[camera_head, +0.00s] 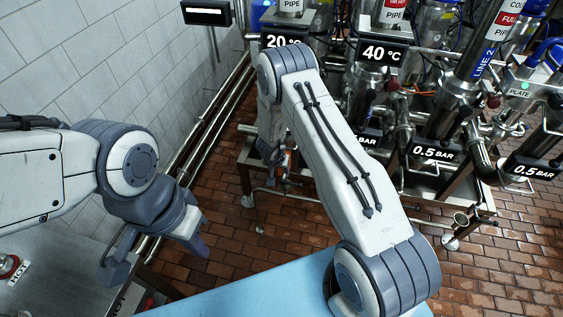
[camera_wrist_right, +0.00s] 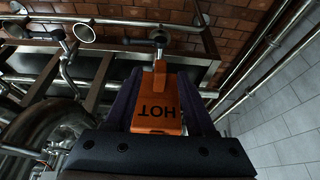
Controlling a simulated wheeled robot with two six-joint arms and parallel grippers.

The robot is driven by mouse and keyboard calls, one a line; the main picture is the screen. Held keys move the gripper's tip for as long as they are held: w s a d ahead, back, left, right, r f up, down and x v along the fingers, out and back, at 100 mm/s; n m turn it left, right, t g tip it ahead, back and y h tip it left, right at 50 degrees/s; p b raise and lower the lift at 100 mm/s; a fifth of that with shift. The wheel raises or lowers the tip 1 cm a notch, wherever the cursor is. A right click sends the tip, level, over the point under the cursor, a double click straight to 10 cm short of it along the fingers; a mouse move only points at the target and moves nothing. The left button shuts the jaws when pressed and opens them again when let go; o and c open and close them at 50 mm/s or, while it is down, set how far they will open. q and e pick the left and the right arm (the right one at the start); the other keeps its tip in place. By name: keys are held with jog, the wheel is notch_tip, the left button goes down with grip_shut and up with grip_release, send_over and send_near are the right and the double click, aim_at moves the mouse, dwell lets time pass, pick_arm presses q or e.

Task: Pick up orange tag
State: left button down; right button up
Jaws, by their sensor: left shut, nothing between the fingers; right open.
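The orange tag (camera_wrist_right: 157,108) is in the right wrist view, with the word HOT in black, upside down. It lies between the two dark fingers of my right gripper (camera_wrist_right: 157,82), with its narrow end pointing away from the wrist. The fingers are open on either side of it; I cannot tell whether either one touches it. In the head view my right gripper (camera_head: 275,160) is by the steel frame, partly hidden by my own arm. My left gripper (camera_head: 194,240) is shut and empty at the left, above the floor.
A pipe rack with black plates (camera_head: 384,52) and valves fills the right and back. A steel bench (camera_head: 20,297) with a HOT label is at lower left. A light blue surface (camera_head: 265,290) is at the front. Pipes run along the tiled wall (camera_head: 120,60). Brick floor (camera_head: 215,255) is open between them.

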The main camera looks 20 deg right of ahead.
jog(key=shift+x, duration=1.15)
grip_shut()
dwell(0.5)
